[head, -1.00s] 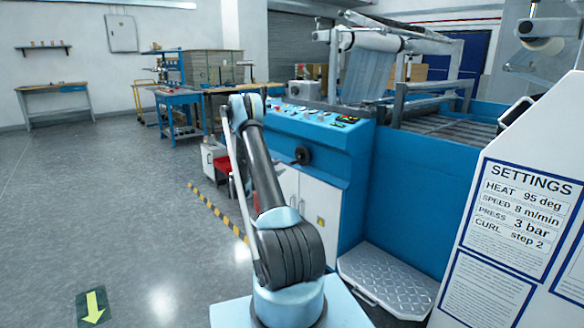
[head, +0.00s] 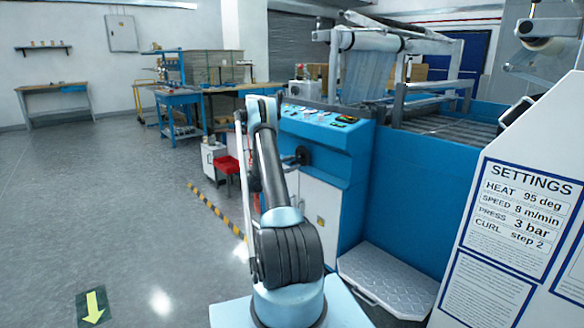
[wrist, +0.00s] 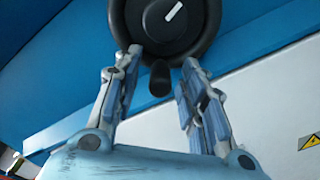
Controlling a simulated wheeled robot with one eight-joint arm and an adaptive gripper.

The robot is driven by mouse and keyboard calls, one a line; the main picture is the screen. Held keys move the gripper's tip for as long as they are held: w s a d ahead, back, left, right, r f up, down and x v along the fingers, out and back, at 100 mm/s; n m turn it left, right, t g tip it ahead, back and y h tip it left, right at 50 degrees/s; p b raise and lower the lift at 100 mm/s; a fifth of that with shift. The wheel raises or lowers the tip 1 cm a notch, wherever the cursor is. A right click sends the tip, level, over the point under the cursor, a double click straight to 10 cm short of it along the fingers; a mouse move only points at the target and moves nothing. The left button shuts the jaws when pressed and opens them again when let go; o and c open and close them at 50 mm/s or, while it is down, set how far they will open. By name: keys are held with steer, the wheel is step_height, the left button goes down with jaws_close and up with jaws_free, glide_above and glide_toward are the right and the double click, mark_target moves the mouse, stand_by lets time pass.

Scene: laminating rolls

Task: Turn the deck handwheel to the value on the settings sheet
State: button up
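The deck handwheel (wrist: 200,45) is a black round wheel at the top of the wrist view, partly cut off by the frame edge. Its hub has a white slanted mark, and a short dark handle (wrist: 160,82) sticks out at its lower side. My gripper (wrist: 161,57) is open, one finger left and one right of the handle, with gaps showing. In the head view the handwheel (head: 304,155) sits on the blue machine front, beside my arm; my gripper is mostly hidden there. The settings sheet (head: 522,218) reads heat 95 deg, speed 8 m/min, press 3 bar, curl step 2.
The blue machine's sloped control panel (head: 318,125) is above the wheel, and white cabinet doors (head: 320,205) are below. A metal step plate (head: 388,280) lies at the machine's foot. A red bin (head: 228,165) stands left of my arm.

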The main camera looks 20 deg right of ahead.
mark_target(295, 154)
jaws_close()
steer(key=shift+w+r+m, duration=0.1)
steer(key=shift+m, duration=0.2)
steer(key=r+m, duration=0.1)
steer(key=m, duration=0.2)
steer(key=w+r+m, duration=0.1)
steer(key=m, duration=0.3)
steer(key=w+r+m, duration=0.1)
steer(key=r+m, duration=0.1)
steer(key=m, duration=0.1)
steer(key=shift+a+m, duration=0.3)
steer(key=shift+a, duration=0.1)
steer(key=shift+r, duration=0.1)
